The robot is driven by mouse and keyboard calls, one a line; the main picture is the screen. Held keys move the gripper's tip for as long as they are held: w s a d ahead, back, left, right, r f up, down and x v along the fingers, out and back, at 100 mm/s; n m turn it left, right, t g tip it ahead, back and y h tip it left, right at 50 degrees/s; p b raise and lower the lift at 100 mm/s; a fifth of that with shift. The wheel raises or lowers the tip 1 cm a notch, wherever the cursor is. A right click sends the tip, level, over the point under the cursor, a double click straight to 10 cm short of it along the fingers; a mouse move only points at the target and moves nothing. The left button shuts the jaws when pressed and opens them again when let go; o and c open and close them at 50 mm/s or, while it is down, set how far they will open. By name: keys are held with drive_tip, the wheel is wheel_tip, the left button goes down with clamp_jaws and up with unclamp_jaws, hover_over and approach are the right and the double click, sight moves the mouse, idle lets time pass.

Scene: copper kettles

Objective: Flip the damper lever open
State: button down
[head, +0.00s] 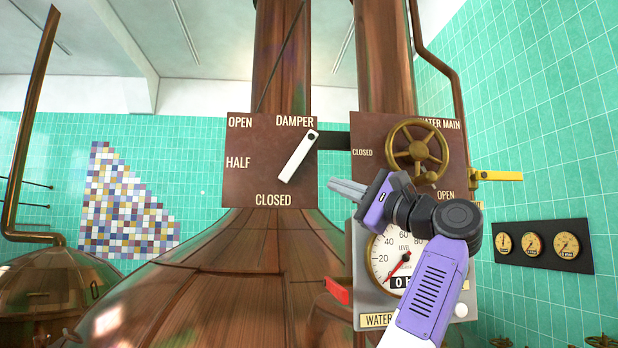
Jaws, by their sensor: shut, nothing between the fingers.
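The damper lever (297,158) is a white bar on a brown damper plate (239,190). It pivots near the plate's upper right and points down and left, its free end just above the word CLOSED. The plate reads OPEN at upper left, HALF at middle left and CLOSED at the bottom. My gripper (331,185) is shut and empty. In the picture its fingertips point left, just right of the plate's right edge, below and right of the lever. They appear apart from the lever; their depth relative to the plate is hard to tell.
A brass wheel (444,152) on the water main plate stands above my wrist. A level gauge (381,270) is partly hidden behind my arm. A red lever (337,290) and a yellow handle (499,176) stick out nearby. The copper kettle (230,270) bulges below.

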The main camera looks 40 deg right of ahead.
sight(307, 175)
drive_tip(key=p+x, duration=0.3)
drive_tip(key=x, duration=0.5)
drive_tip(key=shift+w+r+p, duration=0.1)
drive_tip(key=shift+r+p, duration=0.05)
drive_tip(key=shift+p, duration=0.2)
drive_tip(key=shift+x, duration=0.8)
